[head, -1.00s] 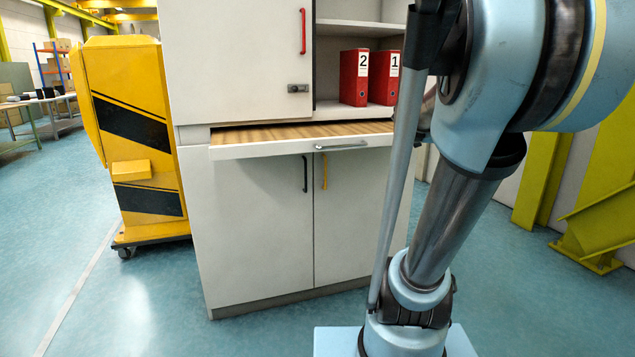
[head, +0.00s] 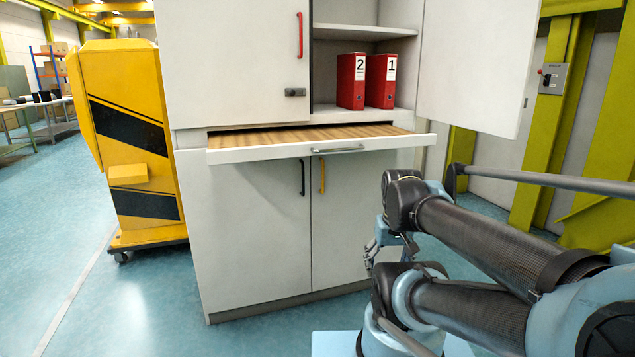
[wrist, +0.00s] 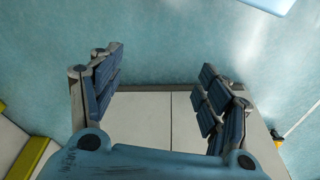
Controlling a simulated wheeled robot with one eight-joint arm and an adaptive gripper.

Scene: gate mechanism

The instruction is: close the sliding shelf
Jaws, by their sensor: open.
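The sliding shelf (head: 345,132) is a wooden-topped board with a white front edge and a grey bar handle (head: 338,150). It is pulled out from the middle of the white cabinet (head: 250,230). My gripper (head: 372,255) is low, in front of the cabinet's lower right part, below the shelf and apart from it. In the wrist view my gripper (wrist: 160,95) has its two padded fingers spread wide with nothing between them. The cabinet's lower doors (wrist: 150,115) show beyond the fingers there. The shelf's slides are hidden.
The upper right cabinet door (head: 477,65) stands open to the right. Red binders (head: 366,82) stand inside above the shelf. A yellow machine (head: 128,130) is left of the cabinet. Yellow-green steel posts (head: 560,120) are at the right. Blue floor is clear at the left front.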

